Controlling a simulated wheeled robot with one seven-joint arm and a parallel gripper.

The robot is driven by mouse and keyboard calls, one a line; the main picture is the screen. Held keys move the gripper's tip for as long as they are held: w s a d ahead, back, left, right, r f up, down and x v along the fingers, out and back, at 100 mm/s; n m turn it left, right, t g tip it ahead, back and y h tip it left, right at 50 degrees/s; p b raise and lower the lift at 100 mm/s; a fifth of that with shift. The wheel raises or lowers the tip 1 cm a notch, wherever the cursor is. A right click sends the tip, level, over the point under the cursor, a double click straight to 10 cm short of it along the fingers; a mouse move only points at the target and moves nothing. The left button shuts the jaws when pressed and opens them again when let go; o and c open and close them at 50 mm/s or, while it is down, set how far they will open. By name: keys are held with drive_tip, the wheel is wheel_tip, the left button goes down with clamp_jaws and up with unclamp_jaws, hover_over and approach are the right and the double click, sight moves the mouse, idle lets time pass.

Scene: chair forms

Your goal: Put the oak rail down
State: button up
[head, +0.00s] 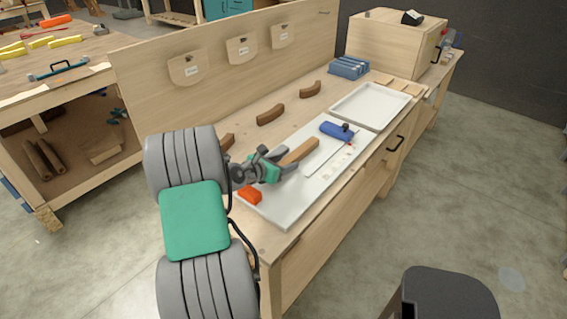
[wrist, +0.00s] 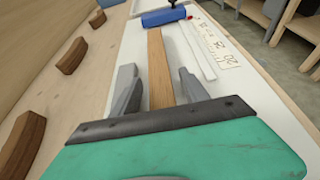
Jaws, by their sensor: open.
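The oak rail (head: 300,152) is a straight light-brown wooden strip lying along the white board (head: 272,204) on the bench. In the wrist view the rail (wrist: 158,66) runs away from my gripper (wrist: 156,84), between its two grey fingers. The fingers stand apart, with a gap on each side of the rail. In the head view my gripper (head: 285,163) is at the rail's near end, low over the board. The rail's near end is hidden by the gripper body.
A blue tool (head: 336,131) lies beyond the rail, and an orange block (head: 250,196) lies near the board's front-left corner. Dark curved wooden pieces (head: 270,115) line the bench's left side. An empty white tray (head: 370,106) and blue blocks (head: 348,68) stand farther back.

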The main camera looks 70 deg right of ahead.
drive_tip(key=shift+w+a+r, duration=0.1)
drive_tip(key=shift+a+r, duration=0.05)
drive_tip(key=shift+r, duration=0.1)
drive_tip(key=v, duration=1.1)
drive_tip(key=shift+w+a+r, duration=0.1)
drive_tip(key=shift+a+r, duration=0.1)
drive_tip(key=shift+a, duration=0.05)
